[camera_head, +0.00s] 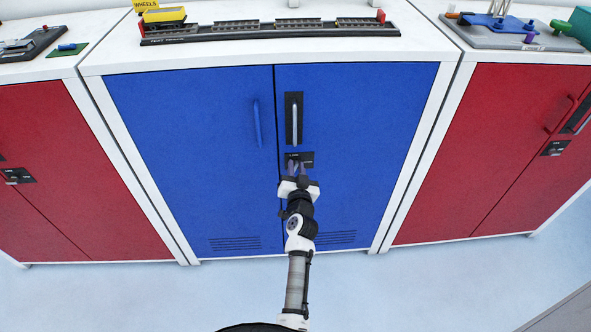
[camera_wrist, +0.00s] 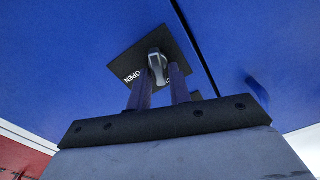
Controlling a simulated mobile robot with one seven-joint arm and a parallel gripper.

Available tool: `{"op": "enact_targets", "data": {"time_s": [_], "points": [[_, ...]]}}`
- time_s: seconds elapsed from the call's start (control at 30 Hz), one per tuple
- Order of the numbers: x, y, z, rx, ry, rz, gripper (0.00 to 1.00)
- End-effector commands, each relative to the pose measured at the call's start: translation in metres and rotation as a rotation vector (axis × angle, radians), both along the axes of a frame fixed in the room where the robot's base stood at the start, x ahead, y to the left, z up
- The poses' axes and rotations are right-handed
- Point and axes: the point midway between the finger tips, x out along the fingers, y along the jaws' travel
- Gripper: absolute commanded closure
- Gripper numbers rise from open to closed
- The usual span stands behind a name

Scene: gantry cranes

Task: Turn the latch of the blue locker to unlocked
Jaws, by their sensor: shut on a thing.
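The blue locker (camera_head: 190,150) stands in the middle with both doors shut. Its latch is a small grey knob (camera_wrist: 157,66) on a black plate (camera_wrist: 140,52), on the right door beside the door seam. The plate also shows in the head view (camera_head: 307,157). The word OPEN is readable on the plate's left in the wrist view; the opposite label is mostly hidden by my fingers. My gripper (camera_head: 296,168) reaches up from below, its two fingers on either side of the latch knob and shut on it. The knob's exact turn is hard to tell.
A vertical grey handle (camera_head: 295,120) is just above the latch, and a blue handle (camera_head: 257,122) is on the left door. Red lockers (camera_head: 70,170) (camera_head: 490,150) flank the blue one. A black rail tray (camera_head: 270,32) lies on top. The floor in front is clear.

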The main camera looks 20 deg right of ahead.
Motion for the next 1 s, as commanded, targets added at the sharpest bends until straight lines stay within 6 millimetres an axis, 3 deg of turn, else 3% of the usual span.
{"op": "enact_targets", "data": {"time_s": [1.0], "points": [[-0.0011, -0.0066, -0.0048, 0.912, -0.265, 0.001, 1.0]]}}
